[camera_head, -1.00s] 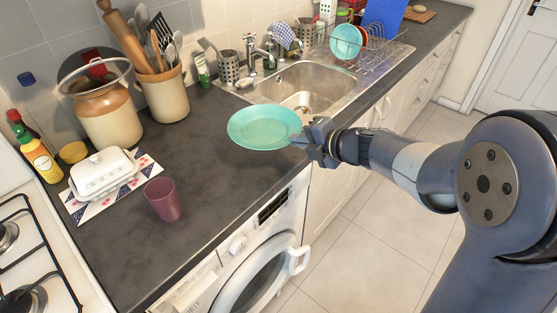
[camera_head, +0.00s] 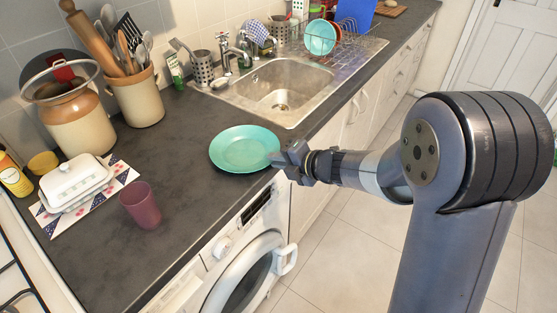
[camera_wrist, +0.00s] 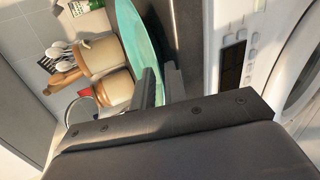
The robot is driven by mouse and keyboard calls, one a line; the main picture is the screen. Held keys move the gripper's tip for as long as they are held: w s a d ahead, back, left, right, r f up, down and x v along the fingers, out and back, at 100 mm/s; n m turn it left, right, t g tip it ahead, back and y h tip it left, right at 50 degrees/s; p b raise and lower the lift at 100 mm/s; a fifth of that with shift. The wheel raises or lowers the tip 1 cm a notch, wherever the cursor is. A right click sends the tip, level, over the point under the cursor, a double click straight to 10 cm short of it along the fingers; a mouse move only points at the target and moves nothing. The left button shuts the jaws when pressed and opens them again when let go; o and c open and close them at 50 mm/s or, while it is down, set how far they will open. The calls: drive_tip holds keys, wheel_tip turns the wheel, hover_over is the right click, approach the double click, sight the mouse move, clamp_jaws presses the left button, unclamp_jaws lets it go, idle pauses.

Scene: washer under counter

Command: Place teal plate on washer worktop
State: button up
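The teal plate (camera_head: 243,148) is level, at or just above the dark worktop (camera_head: 185,170) over the washer (camera_head: 245,265); I cannot tell if it touches. My gripper (camera_head: 281,160) is at the plate's right rim, and its fingers look closed on that rim. In the wrist view the teal plate (camera_wrist: 142,45) shows edge-on, running up from between the fingers of my gripper (camera_wrist: 160,82). The washer (camera_wrist: 240,60) is at the right in that view.
A purple cup (camera_head: 141,205) and a white butter dish (camera_head: 76,181) stand left of the plate. The utensil pot (camera_head: 137,97) and large jar (camera_head: 72,118) are behind. The sink (camera_head: 280,90) lies behind right. Worktop between cup and plate is clear.

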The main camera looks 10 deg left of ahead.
drive_tip(key=v, duration=1.2)
idle(0.6)
